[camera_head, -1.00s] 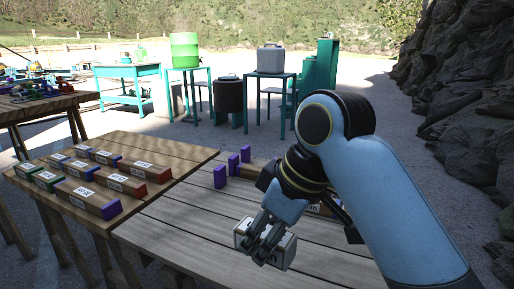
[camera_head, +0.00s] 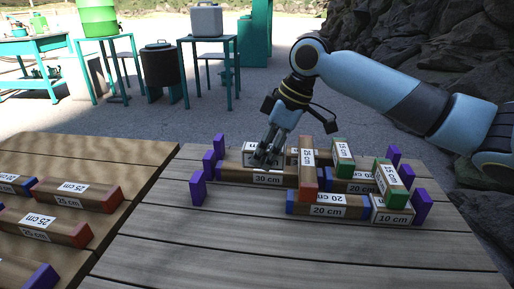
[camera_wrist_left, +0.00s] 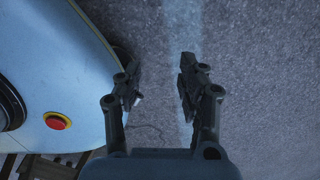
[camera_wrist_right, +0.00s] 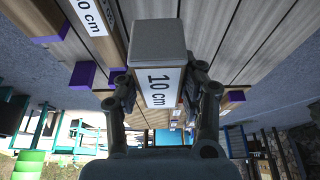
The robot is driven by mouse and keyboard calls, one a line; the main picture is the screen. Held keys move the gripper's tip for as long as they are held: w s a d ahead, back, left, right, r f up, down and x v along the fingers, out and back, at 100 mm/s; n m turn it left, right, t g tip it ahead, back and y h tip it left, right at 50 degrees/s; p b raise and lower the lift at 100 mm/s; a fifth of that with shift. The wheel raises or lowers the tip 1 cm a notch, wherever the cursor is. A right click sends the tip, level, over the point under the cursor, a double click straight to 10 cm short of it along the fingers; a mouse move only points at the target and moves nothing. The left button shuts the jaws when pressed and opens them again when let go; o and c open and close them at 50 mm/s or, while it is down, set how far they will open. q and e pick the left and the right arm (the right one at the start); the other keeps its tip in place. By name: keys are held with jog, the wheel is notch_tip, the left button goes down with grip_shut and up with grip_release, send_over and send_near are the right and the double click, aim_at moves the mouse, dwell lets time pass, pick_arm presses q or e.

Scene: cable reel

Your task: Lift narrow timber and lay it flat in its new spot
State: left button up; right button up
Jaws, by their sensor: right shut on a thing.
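My right gripper (camera_head: 266,158) is shut on a short timber with a grey end and a white "10 cm" label. The held timber (camera_wrist_right: 160,70) fills the middle of the right wrist view, between the two fingers. In the head view it is partly hidden by the fingers, at the back of the long "30 cm" timber (camera_head: 235,174). I cannot tell whether it rests on anything or hangs just above. My left gripper (camera_wrist_left: 160,90) is open and empty over grey ground, beside my own body.
Beside the held timber is a stack: an upper red-ended timber (camera_head: 308,160), green-ended timbers (camera_head: 342,158) (camera_head: 390,185), a blue-ended "20 cm" timber (camera_head: 350,206) and another "10 cm" timber (camera_head: 391,216). Purple uprights (camera_head: 197,190) (camera_head: 422,210) flank it. The table front (camera_head: 290,255) is clear.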

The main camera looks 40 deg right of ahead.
notch_tip(320, 180, down, 2)
jog(key=shift+d+f+b, duration=0.1)
jog(key=shift+f+b, duration=0.05)
jog(key=shift+b, duration=0.95)
jog(key=b, duration=0.5)
send_over(259, 206)
jog(key=s, duration=0.1)
jog(key=f, duration=0.3)
jog(key=d+f, duration=0.1)
jog(key=f, duration=0.1)
jog(key=shift+f, duration=0.3)
jog(key=shift+a+f+b, duration=0.1)
jog(key=shift+f+b, duration=0.55)
jog(key=shift+f, duration=1.45)
pick_arm(q)
jog(key=w+a+f, duration=0.2)
jog(key=w+f, duration=0.3)
jog(key=w, duration=0.3)
jog(key=shift+w+f, duration=0.15)
jog(key=shift+w, duration=0.05)
jog(key=shift+w+r, duration=0.2)
jog(key=shift+r, duration=0.15)
pick_arm(e)
jog(key=shift+r, duration=0.1)
jog(key=shift+f, duration=0.3)
jog(key=o, duration=1.3)
jog(key=shift+c, duration=0.2)
